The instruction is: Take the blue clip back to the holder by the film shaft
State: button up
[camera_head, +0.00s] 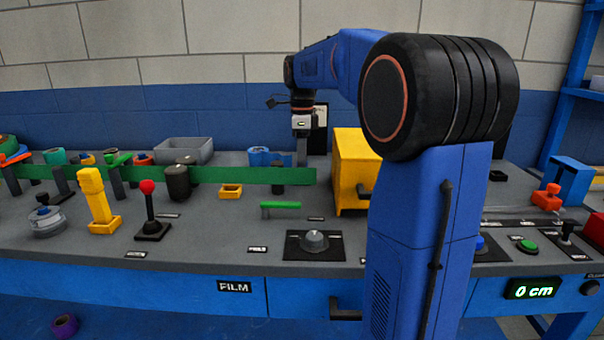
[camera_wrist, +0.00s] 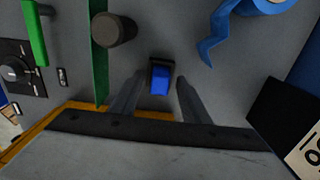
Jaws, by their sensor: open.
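The blue clip (camera_wrist: 160,80) shows in the wrist view as a small blue block with a dark far end. It lies over the grey bench top between the two fingers of my gripper (camera_wrist: 157,92), with a gap on each side. My gripper is open and holds nothing. In the head view my gripper (camera_head: 302,152) points down beside the yellow box. I cannot make out the clip there. A dark round post (camera_wrist: 113,30) stands beside the green film strip (camera_wrist: 99,55) in the wrist view. I cannot tell which part is the clip's holder.
The yellow box (camera_head: 352,165) stands close to my gripper. A blue tape roll (camera_head: 260,156) lies near, with its loose tail (camera_wrist: 213,40) in the wrist view. The green film (camera_head: 240,175) runs along the bench. A grey tray (camera_head: 185,150) sits at the back.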

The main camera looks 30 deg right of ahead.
jog(key=shift+f, duration=0.3)
jog(key=shift+c, duration=0.7)
grip_shut()
notch_tip(320, 180, up, 10)
jog(key=shift+r, duration=0.1)
